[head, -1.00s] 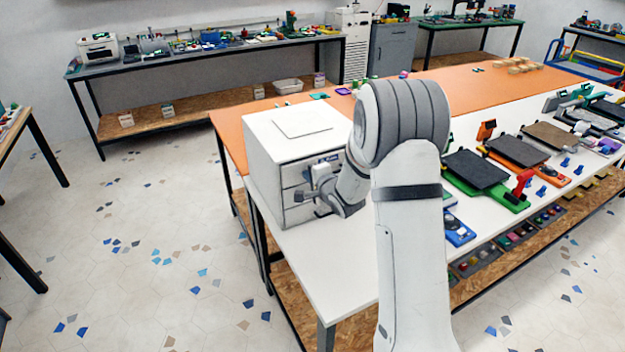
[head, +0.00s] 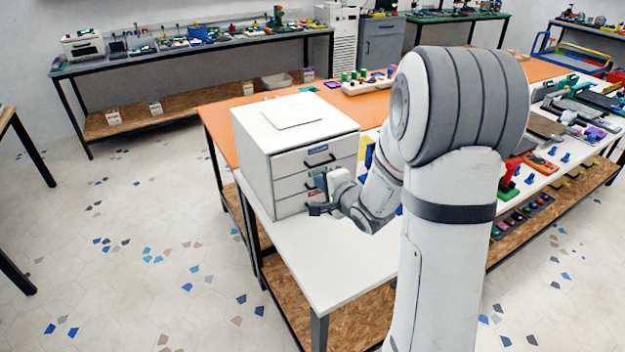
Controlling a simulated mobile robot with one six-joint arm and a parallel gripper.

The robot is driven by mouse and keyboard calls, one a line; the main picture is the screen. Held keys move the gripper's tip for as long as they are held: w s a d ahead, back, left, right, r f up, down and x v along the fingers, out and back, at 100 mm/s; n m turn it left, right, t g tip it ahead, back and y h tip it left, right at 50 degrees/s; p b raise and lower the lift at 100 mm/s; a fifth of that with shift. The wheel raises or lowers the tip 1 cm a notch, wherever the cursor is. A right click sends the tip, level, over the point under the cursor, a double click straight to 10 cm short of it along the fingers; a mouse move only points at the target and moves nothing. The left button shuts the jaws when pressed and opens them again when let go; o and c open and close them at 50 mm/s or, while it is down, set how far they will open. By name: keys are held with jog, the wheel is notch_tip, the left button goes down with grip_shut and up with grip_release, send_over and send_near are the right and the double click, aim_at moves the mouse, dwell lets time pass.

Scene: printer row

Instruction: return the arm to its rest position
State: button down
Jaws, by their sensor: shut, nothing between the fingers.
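My arm (head: 450,215) rises in the right half of the head view and bends down to the left at its big grey joint. My gripper (head: 317,197) is shut and empty, in front of the white drawer cabinet (head: 253,165). The cabinet has three drawers with dark handles, and all look shut. A flat white plate (head: 292,111) lies on top. The gripper overlaps the lower drawers in the picture; I cannot tell whether it touches them.
The white table (head: 340,262) is clear in front of the cabinet. Printers and tools stand at the right, partly behind my arm. A cluttered bench (head: 190,55) lines the back wall.

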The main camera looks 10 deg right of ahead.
jog(key=s+d+r+n+g+h, duration=0.2)
jog(key=s+n+h, duration=0.1)
jog(key=s, duration=0.2)
jog(key=s+d+r+n+g+h, duration=0.2)
jog(key=s+r+n, duration=0.1)
jog(key=s, duration=0.2)
jog(key=s+a+n+g, duration=0.2)
jog(key=s+n+g, duration=0.1)
jog(key=s, duration=0.7)
jog(key=s+a+r+n+g, duration=0.1)
jog(key=s+n, duration=0.4)
jog(key=s, duration=0.5)
jog(key=a+g, duration=0.1)
jog(key=g, duration=0.1)
jog(key=shift+a+r+g, duration=0.15)
jog(key=shift+r+g, duration=0.1)
jog(key=shift+g, duration=0.15)
